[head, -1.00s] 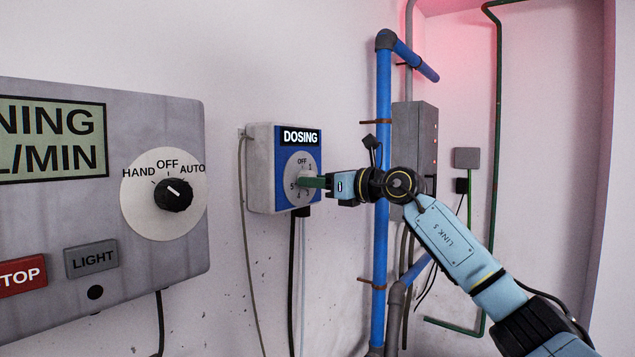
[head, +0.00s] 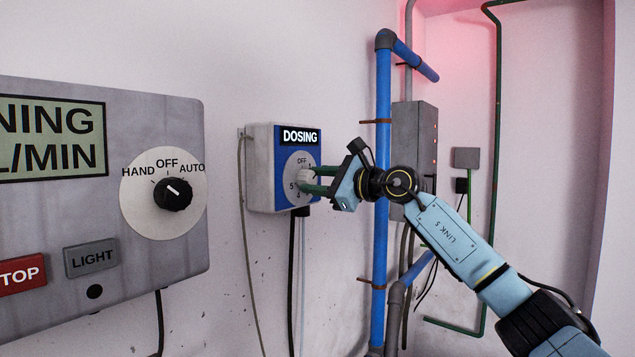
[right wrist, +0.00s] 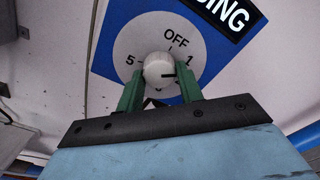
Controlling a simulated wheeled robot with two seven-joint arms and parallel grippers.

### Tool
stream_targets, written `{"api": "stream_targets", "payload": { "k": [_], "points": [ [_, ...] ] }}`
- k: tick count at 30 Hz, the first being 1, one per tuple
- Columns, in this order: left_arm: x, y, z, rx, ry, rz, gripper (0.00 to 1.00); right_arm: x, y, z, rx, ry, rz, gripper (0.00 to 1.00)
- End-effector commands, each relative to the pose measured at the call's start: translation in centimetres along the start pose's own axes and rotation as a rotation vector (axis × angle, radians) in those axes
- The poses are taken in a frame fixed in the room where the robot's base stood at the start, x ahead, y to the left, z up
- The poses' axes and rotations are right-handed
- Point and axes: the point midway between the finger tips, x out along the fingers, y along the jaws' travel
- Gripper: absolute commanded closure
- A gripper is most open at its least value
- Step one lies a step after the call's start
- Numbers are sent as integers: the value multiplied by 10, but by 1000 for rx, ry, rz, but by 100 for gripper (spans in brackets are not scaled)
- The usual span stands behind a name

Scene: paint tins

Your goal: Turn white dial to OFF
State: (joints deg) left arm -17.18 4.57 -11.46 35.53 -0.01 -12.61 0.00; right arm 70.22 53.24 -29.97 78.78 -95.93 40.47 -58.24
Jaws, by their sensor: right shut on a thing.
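The white dial (right wrist: 158,68) is a round knob on the grey-white face plate of the blue DOSING box (head: 264,168). In the right wrist view the face shows OFF at the top, 1 to its right and 5 at the left. The knob's dark pointer line lies between the knob's middle and its right side, below the 1. My right gripper (right wrist: 160,85) has its green fingers on either side of the knob and is shut on it. In the head view the right gripper (head: 312,180) reaches the dial from the right. My left gripper is not in view.
A grey panel (head: 120,270) with a black HAND-OFF-AUTO knob (head: 173,194) and red STOP button (head: 22,275) is at the left. A blue pipe (head: 380,250) runs upright behind my right wrist. Cables hang below the DOSING box.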

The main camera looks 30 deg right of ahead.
Motion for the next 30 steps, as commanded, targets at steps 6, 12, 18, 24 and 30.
{"api": "stream_targets", "payload": {
  "k": [6, 12, 18, 24, 30],
  "points": [
    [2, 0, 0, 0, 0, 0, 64, 0, -1, 0, -207, 0, 0, 86],
    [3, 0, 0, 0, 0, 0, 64, 0, -1, 0, -397, 1, 0, 86],
    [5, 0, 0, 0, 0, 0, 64, 0, -1, 0, -584, 1, 0, 86],
    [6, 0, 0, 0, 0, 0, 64, 0, -2, 0, -751, 0, -1, 86],
    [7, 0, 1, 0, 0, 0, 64, 0, -2, 0, -880, 1, 0, 86]
  ]
}}
